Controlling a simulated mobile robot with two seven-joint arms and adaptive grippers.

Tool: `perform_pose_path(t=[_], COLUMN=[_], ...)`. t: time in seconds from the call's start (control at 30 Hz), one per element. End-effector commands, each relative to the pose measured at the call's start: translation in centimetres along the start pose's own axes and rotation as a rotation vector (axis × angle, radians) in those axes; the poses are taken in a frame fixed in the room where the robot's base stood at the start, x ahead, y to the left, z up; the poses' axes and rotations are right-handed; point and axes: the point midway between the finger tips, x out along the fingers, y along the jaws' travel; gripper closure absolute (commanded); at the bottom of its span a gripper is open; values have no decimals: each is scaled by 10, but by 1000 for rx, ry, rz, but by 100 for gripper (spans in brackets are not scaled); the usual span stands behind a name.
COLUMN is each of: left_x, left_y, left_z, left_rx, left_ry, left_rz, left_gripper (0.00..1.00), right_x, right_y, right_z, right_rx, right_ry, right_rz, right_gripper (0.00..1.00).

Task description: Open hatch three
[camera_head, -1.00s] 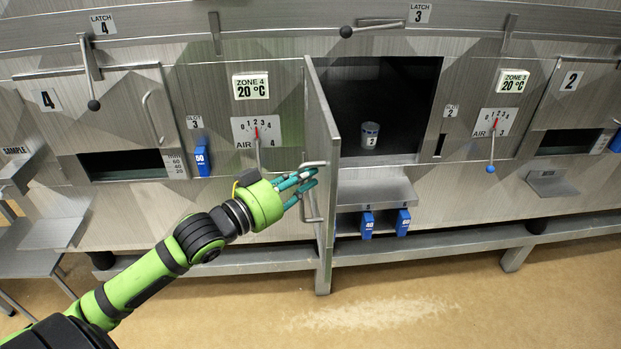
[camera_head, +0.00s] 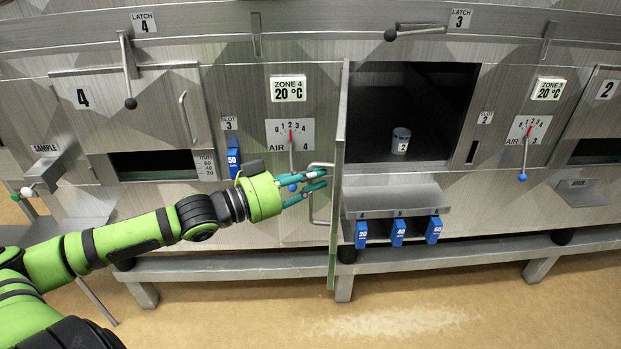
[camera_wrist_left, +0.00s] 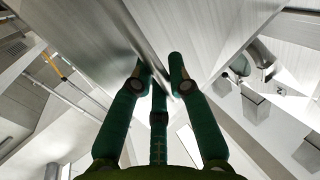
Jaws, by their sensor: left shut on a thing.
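The hatch three door (camera_head: 339,170) stands open and shows almost edge-on in the head view, at the left side of a dark opening (camera_head: 425,100). Its metal bar handle (camera_head: 318,221) is on the door's left face. My left gripper (camera_head: 318,179), green with teal fingers, is shut on the handle near its upper end. The latch 3 lever (camera_head: 420,32) lies sideways above the opening. My right gripper is not in view.
A small can marked 2 (camera_head: 401,141) stands inside the opening. Below it, a metal ledge (camera_head: 395,196) carries blue blocks (camera_head: 398,233). The zone 4 air lever (camera_head: 292,187) is close behind my gripper. A bench rail (camera_head: 450,260) runs below; the floor in front is clear.

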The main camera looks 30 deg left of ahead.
Motion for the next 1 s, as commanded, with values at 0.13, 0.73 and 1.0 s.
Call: perform_pose_path(t=[0.13, 0.73, 1.0], left_x=[0, -8, -27], left_y=[2, 0, 1], left_z=[5, 2, 3], left_rx=[-5, -2, -3], left_ry=[-11, -4, -8], left_rz=[1, -2, 0], left_gripper=[78, 57, 57], right_x=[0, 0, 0], right_y=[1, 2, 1], right_z=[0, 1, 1], right_rx=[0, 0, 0], right_ry=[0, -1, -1], right_rz=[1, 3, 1], right_gripper=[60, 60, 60])
